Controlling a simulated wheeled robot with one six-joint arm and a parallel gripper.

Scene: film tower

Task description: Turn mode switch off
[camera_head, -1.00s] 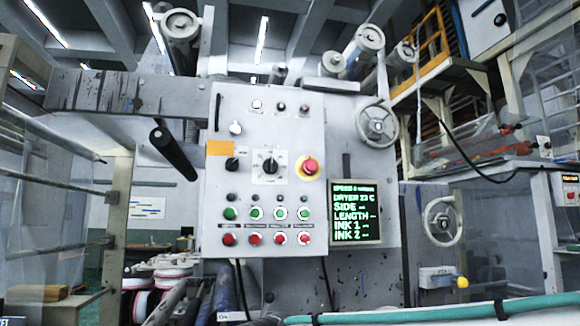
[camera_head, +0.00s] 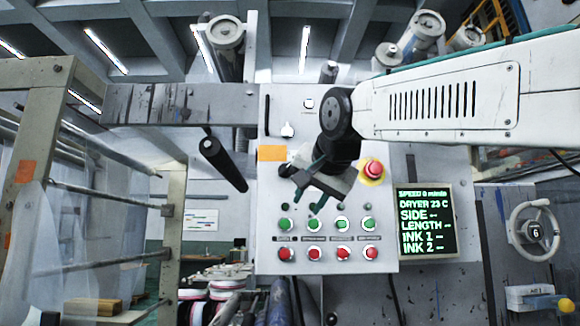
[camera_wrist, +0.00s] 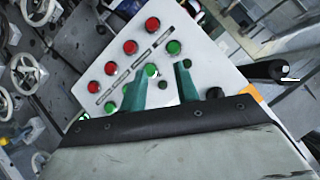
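The control panel (camera_head: 270,235) faces me, with a black selector knob below its orange tag (camera_head: 272,153). In the wrist view the black knob (camera_wrist: 215,93) shows beside the right finger. A rotary switch on a white plate, seen in the earlier head view, is now hidden behind my gripper. Which of the two is the mode switch, and its setting, I cannot read. My gripper (camera_head: 307,207) is in front of the panel's middle. In the wrist view its two teal fingers stand apart with nothing between them; contact with the panel cannot be told.
A red emergency button (camera_head: 373,170) sits just right of my gripper. Green buttons (camera_head: 313,224) and red buttons (camera_head: 316,254) line the panel below. A lit display (camera_head: 425,222) is to the right. A black roller (camera_head: 222,163) juts out at the left.

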